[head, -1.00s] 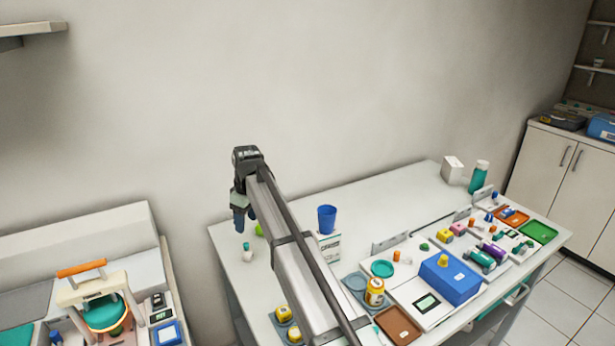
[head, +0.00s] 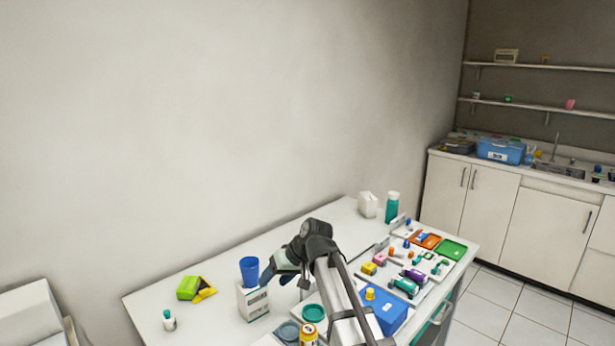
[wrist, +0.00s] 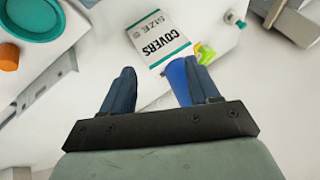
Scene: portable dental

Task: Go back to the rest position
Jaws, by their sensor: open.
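My gripper (head: 290,275) is over the white table (head: 150,303), just right of a blue cup and a white box. In the wrist view my gripper (wrist: 153,82) shows two dark blue fingers spread apart, with nothing between them. The white covers box (wrist: 155,40) lies beyond the fingertips. The blue cup (wrist: 178,80) shows partly behind the right finger in that view. My arm hides part of the table.
A green and yellow item (head: 194,288) and a small white bottle (head: 169,320) are at the table's left. A green bottle (head: 392,207) stands at the back right.

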